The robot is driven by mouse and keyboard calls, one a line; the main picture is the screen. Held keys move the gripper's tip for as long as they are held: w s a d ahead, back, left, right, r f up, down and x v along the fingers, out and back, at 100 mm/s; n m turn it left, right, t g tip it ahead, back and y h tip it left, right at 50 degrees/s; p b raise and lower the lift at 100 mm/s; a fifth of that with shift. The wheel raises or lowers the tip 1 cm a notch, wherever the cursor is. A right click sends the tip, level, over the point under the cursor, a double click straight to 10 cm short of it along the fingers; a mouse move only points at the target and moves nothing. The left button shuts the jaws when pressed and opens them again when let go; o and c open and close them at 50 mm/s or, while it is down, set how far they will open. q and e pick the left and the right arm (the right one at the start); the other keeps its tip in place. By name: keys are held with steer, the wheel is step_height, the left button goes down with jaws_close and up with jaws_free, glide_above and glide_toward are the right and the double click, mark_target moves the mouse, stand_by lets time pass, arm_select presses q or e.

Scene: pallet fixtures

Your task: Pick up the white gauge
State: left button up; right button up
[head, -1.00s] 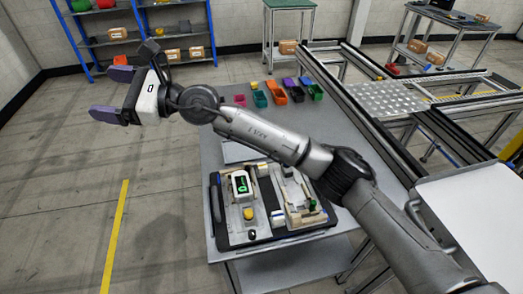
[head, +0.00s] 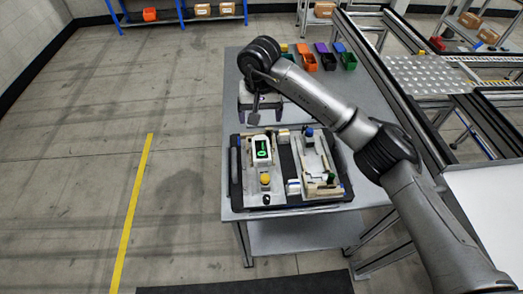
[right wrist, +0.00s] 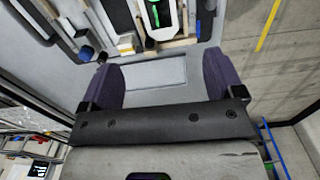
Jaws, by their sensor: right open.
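The white gauge (head: 261,149), with a black screen and a green mark, sits on the left part of the pallet fixture (head: 236,183) on the table. My right gripper (head: 262,117) is over the table just behind the fixture, apart from the gauge. The gauge (right wrist: 158,14) shows at the top edge there, partly cut off, beyond the fingertips. My left gripper is not in view.
A yellow knob (head: 265,178) stands in front of the gauge, and a blue-topped part (head: 309,132) on the fixture's right side. Coloured bins, including an orange one (head: 306,60), line the table's back. Metal rails (head: 400,105) run along the table's right. The floor at left is clear.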

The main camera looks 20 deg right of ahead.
steer(key=b, duration=0.1)
glide_toward(261, 148)
steer(key=f, duration=0.5)
steer(key=shift+w+f, duration=0.1)
steer(key=shift+w, duration=0.2)
steer(key=f, duration=0.3)
steer(key=f+b, duration=0.1)
steer(key=shift+s+f, duration=0.3)
steer(key=shift+w+d+f, duration=0.1)
steer(key=shift+f, duration=0.05)
steer(key=c, duration=1.2)
